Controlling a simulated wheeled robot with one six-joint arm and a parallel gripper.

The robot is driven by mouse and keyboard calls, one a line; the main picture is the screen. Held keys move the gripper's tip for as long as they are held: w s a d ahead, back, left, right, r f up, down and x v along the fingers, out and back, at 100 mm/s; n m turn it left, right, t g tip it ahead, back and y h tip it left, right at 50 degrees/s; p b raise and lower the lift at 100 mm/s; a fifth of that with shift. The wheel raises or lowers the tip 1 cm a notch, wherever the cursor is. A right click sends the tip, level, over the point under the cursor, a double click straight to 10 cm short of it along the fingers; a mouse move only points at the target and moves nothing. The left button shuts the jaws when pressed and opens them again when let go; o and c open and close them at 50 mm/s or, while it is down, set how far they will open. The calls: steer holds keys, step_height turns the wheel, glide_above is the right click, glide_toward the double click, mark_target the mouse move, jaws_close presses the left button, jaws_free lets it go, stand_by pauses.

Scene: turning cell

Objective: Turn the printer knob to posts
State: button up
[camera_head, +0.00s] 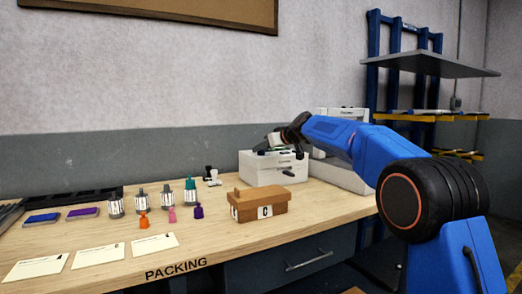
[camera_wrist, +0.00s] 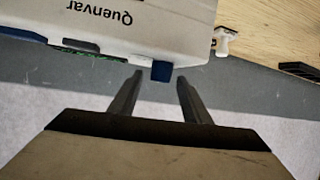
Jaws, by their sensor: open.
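A white printer-like box (camera_head: 262,172) stands on the bench at the back, with a dark opening near its top. In the wrist view a white casing (camera_wrist: 140,22) fills the top and carries the upside-down word "Quenvar". A small dark blue block (camera_wrist: 161,71) sticks out from its edge; I cannot tell if it is the knob. My gripper (camera_wrist: 158,80) is open, with the block between or just beyond its fingertips; contact is not clear. In the head view my gripper (camera_head: 276,142) is over the white box, small and partly hidden by my wrist. No post markings are readable.
A taller white machine (camera_head: 345,175) stands behind my arm. A brown box (camera_head: 262,206) marked C sits in front. Several stamps, ink pads (camera_head: 83,213) and cards (camera_head: 98,255) lie to the left. A blue rack (camera_head: 373,60) with a grey shelf stands at right.

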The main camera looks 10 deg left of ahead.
steer(key=shift+x, duration=1.1)
steer(key=shift+c, duration=0.4)
steer(key=c, duration=1)
steer(key=shift+o, duration=0.2)
steer(key=shift+s+a+m+t+h, duration=0.1)
steer(key=shift+m+t+h, duration=0.4)
steer(key=shift+m, duration=0.1)
steer(key=shift+m+t+h, duration=1.2)
steer(key=shift+m+h, duration=1.1)
steer(key=shift+h, duration=0.1)
steer(key=shift+m+h, duration=2.2)
steer(key=shift+h, duration=0.4)
steer(key=shift+m+h, duration=0.8)
